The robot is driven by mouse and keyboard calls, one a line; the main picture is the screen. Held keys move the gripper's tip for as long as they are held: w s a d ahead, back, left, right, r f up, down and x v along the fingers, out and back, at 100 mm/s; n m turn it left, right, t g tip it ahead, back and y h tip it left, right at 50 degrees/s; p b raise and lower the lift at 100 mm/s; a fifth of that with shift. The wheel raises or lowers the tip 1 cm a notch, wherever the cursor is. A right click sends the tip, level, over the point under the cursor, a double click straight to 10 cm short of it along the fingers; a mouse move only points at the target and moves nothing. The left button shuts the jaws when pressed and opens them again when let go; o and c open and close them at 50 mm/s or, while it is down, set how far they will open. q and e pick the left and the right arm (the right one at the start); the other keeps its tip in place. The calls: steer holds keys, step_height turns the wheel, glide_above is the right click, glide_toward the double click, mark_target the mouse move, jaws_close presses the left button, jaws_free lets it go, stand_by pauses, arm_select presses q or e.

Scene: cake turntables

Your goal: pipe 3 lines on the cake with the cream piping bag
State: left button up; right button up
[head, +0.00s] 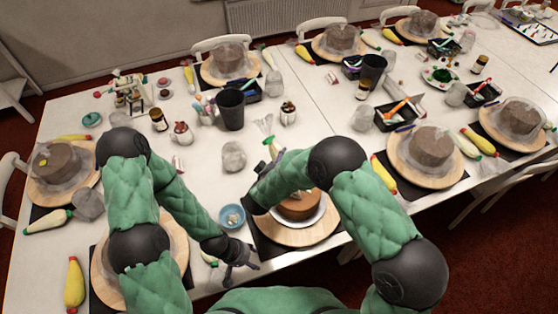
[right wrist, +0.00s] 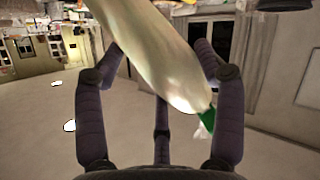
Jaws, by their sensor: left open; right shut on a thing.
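The brown cake (head: 300,207) sits on a white plate on a round wooden turntable (head: 298,237) in front of me, partly hidden by my right arm. My right gripper (head: 262,193) is at the cake's left side in the head view. In the right wrist view its fingers (right wrist: 160,100) are shut around a cream piping bag (right wrist: 160,50) with a green collar and pale tip, which slants down to the right. The head view mostly hides this bag. My left gripper (head: 240,264) is open and empty near the table's front edge, left of the turntable.
A blue bowl (head: 232,217) stands just left of the turntable. A black cup (head: 231,109) and a clear glass (head: 233,156) stand farther back. Other covered cakes on turntables (head: 425,158), piping bags and trays crowd the table.

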steer(key=shift+s+d+r, duration=0.1)
steer(key=shift+s+d, duration=0.15)
steer(key=shift+d, duration=0.45)
steer(key=shift+s+d, duration=0.2)
steer(key=shift+d, duration=0.5)
steer(key=o, duration=0.4)
steer(key=shift+r+p, duration=0.1)
steer(key=shift+p, duration=0.25)
steer(key=shift+r+p, duration=1.6)
steer(key=shift+r, duration=0.3)
